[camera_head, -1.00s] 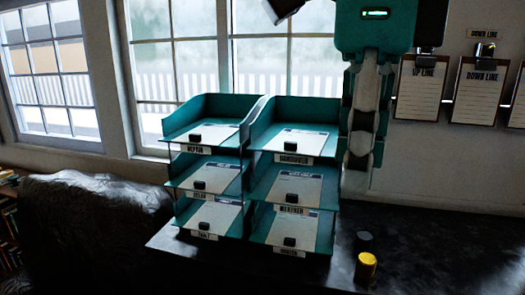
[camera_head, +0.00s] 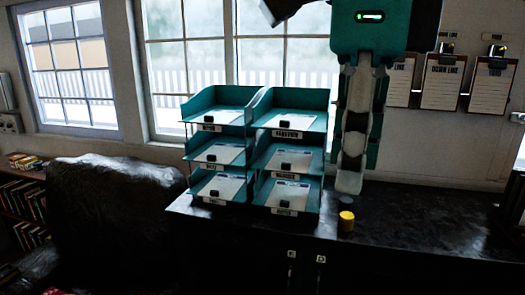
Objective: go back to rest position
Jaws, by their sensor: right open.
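My right gripper (camera_head: 350,182) hangs straight down from a teal wrist housing with a green light, at the upper right of the middle. Its pale grey fingers are seen nearly edge-on; it is open, with nothing seen in it. It overlaps the right side of the teal tray rack (camera_head: 325,155) in the picture; I see no contact. My left gripper is not in view. A dark piece at the top edge is too cut off to identify.
The rack's two stacks hold papers with small black objects. A yellow-topped cylinder (camera_head: 346,221) stands on the dark counter (camera_head: 430,220), near its front edge. Clipboards (camera_head: 442,82) hang on the right wall. A dark armchair (camera_head: 110,215) and bookshelf (camera_head: 22,212) stand left. Right counter looks largely clear.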

